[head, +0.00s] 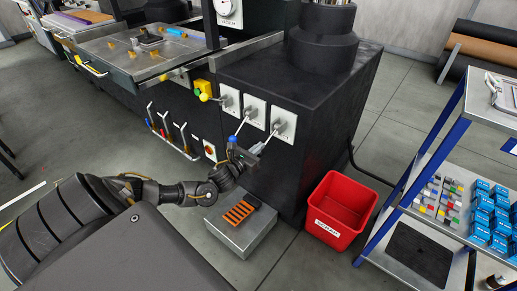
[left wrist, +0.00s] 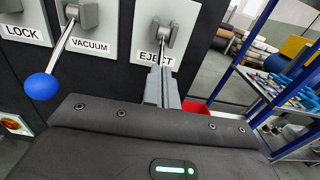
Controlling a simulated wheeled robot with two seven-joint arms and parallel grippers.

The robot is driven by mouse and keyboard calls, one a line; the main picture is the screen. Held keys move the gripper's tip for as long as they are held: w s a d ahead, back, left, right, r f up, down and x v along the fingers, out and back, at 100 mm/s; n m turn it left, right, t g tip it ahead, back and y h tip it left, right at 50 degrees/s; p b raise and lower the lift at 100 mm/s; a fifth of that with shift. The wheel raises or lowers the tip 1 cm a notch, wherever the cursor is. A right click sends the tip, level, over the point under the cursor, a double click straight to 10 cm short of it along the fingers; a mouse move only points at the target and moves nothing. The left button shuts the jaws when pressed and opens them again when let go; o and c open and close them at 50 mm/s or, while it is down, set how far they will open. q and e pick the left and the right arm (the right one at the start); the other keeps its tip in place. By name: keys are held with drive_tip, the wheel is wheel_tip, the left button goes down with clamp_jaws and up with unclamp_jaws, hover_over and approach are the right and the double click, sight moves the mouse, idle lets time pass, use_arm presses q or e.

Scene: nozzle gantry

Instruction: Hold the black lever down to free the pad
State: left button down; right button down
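The EJECT lever (left wrist: 164,45) hangs from its white plate (left wrist: 157,55) at the right of the row in the left wrist view. It also shows in the head view (head: 270,136). Its lower end and knob are hidden by my left gripper (left wrist: 162,84), so I cannot see the knob's colour. My left gripper, also in the head view (head: 257,148), is at the lever's lower end. Its fingers lie close together, with no clear gap. I cannot tell whether the knob is between them or behind them. I cannot make out for sure which thing is the pad. My right gripper is out of view.
The VACUUM lever with its blue knob (left wrist: 40,86) is just left. A yellow knob (head: 203,97) is further left. A red bin (head: 341,211) and a steel box (head: 241,226) stand on the floor below. A blue-framed shelf (head: 413,160) is at right.

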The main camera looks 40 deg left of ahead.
use_arm(q)
drive_tip(key=shift+s, duration=0.1)
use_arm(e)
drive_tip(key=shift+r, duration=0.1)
